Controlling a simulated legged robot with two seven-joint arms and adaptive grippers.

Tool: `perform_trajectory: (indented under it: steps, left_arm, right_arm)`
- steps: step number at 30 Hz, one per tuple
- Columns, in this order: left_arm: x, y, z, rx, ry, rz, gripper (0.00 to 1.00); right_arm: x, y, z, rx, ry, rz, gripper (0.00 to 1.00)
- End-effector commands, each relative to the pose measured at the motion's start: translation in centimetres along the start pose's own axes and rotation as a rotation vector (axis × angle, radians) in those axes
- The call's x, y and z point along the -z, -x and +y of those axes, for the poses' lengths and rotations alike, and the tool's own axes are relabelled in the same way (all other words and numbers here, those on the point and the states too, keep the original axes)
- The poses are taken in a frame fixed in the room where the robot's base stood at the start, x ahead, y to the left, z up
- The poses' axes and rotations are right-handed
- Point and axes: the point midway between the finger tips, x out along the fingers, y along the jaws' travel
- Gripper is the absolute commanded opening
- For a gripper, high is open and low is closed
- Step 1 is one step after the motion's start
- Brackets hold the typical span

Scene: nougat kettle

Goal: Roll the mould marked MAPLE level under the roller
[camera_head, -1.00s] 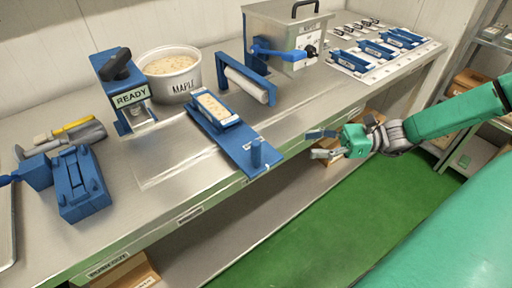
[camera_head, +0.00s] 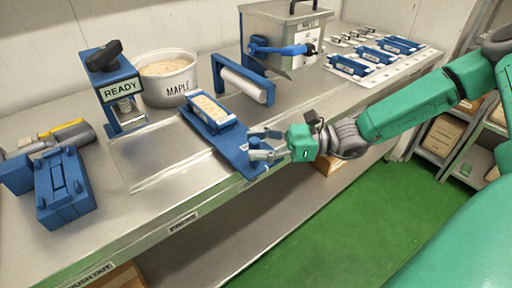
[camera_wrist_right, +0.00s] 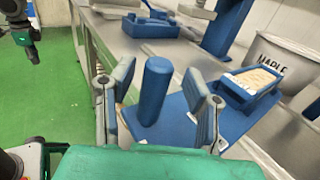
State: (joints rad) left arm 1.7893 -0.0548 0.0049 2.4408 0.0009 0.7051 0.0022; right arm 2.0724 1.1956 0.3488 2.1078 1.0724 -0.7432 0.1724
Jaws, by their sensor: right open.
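A blue mould (camera_head: 224,127) filled with a pale, speckled mass sits on a blue sliding board (camera_head: 196,126) in front of the roller. Its label is too small to read. The pale roller (camera_head: 246,85) hangs in a blue frame just behind the mould, which is not under it. An upright blue peg (camera_wrist_right: 156,90) stands at the board's near end. My right gripper (camera_head: 264,144) is open at the peg; in the right wrist view the peg stands between its spread fingers (camera_wrist_right: 158,75). The mould (camera_wrist_right: 247,92) shows beyond the right finger. My left gripper is not in view.
A steel machine (camera_head: 284,35) stands behind the roller. A blue block (camera_head: 65,188) lies at left. The front bench strip is mostly clear.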

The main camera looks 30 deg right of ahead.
Motion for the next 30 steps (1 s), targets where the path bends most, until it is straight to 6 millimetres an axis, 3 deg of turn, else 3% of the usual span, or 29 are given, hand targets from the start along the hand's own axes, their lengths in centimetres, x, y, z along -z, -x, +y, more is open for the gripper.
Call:
perform_trajectory:
  steps: [8,9,12,30]
  left_arm:
    - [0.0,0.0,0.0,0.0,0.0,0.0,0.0]
    - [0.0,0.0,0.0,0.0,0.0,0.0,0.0]
    - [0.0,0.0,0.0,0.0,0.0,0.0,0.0]
    - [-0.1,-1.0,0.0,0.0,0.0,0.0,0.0]
  right_arm:
    - [0.0,-0.2,0.0,0.0,-0.002,0.0,0.43]
    - [0.0,-0.1,0.0,0.0,-0.002,-0.001,0.36]
    - [0.1,0.0,-0.1,0.0,-0.002,-0.002,0.0]
    - [0.1,-1.0,0.7,0.0,-0.003,0.002,0.0]
